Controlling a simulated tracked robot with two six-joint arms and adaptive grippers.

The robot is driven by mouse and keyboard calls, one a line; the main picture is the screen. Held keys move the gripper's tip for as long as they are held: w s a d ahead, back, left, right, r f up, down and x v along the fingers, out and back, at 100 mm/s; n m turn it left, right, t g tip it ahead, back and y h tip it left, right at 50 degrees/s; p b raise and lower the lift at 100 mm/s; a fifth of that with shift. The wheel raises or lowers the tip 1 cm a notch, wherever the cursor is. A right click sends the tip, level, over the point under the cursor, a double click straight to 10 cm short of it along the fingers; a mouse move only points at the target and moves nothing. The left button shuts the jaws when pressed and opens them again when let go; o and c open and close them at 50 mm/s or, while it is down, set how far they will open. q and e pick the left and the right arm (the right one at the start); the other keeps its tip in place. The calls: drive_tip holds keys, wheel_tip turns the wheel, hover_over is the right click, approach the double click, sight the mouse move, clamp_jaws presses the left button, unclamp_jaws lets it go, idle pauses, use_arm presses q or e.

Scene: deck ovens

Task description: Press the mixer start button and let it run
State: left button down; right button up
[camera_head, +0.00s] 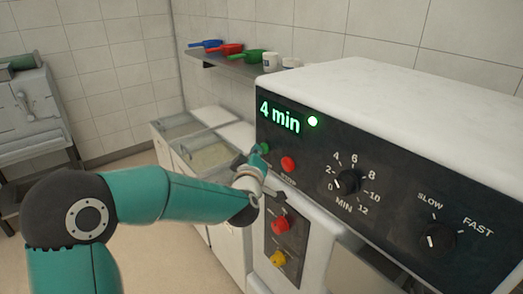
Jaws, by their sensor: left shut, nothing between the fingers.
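The mixer's control panel (385,170) faces me on the right, under a white top. Its display (280,116) reads "4 min" in green, with a lit green lamp (313,121) beside it. The green button (265,148) is at the panel's left end, with a red button (288,164) to its right. The timer knob (347,182) and the SLOW/FAST knob (438,237) are further right. My left gripper (255,157) is shut and empty, its tip at the green button; I cannot tell whether they touch. My right gripper is out of view.
A lower panel (274,240) with a red knob and a yellow one is below my left gripper. Open bins (212,160) stand behind it. A wall shelf (232,65) holds coloured scoops and white cups. Floor at lower left is clear.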

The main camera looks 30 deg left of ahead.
use_arm(q)
drive_tip(key=shift+s+a+b, duration=0.3)
drive_tip(key=shift+s+b, duration=0.1)
drive_tip(key=shift+s, duration=0.35)
drive_tip(key=s, duration=0.1)
drive_tip(key=s+a+b, duration=0.1)
drive_tip(key=s, duration=0.1)
drive_tip(key=s+a+b, duration=0.1)
drive_tip(key=shift+s, duration=0.3)
idle(0.5)
